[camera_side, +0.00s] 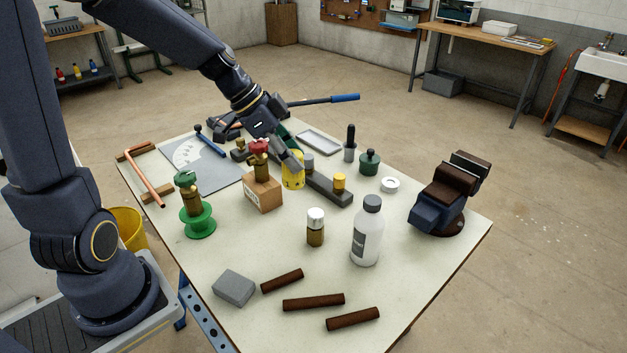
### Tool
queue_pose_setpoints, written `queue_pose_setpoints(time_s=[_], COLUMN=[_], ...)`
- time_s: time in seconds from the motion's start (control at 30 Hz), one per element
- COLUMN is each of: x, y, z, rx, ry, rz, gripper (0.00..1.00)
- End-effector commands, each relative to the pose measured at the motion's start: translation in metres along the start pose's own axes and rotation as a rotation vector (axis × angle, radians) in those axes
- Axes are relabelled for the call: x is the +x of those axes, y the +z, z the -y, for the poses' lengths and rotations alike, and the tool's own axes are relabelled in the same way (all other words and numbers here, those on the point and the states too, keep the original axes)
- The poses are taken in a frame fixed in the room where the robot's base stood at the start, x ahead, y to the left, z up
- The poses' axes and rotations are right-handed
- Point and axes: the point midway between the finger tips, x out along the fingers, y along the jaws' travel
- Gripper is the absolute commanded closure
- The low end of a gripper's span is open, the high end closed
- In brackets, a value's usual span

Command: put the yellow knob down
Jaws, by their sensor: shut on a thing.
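My gripper (291,160) reaches down from the upper left to the middle of the table. It is shut on a yellow piece (293,179), which I take for the yellow knob. This piece is upright and roughly cylindrical, with dark marks, and the fingers cover part of it. I cannot tell whether its underside touches the table. It is beside the left end of a dark grey bar (325,190).
A wooden block with a red-topped valve (262,190) stands close to the left of my gripper. A small bottle (315,228), a larger bottle (367,235) and a vise (445,195) are to the right. The front left of the tabletop has free room.

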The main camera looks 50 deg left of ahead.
Motion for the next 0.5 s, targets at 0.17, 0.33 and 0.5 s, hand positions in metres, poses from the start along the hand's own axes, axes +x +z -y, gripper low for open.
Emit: queue_pose_setpoints(time_s=[0.17, 0.33, 0.5], x=[-0.022, -0.042, -0.026], y=[0.028, 0.041, 0.058], z=[-0.007, -0.017, -0.022], rx=[0.166, 0.313, 0.353], ry=[0.105, 0.196, 0.233], rz=[0.0, 0.001, 0.0], gripper=[0.95, 0.95, 0.95])
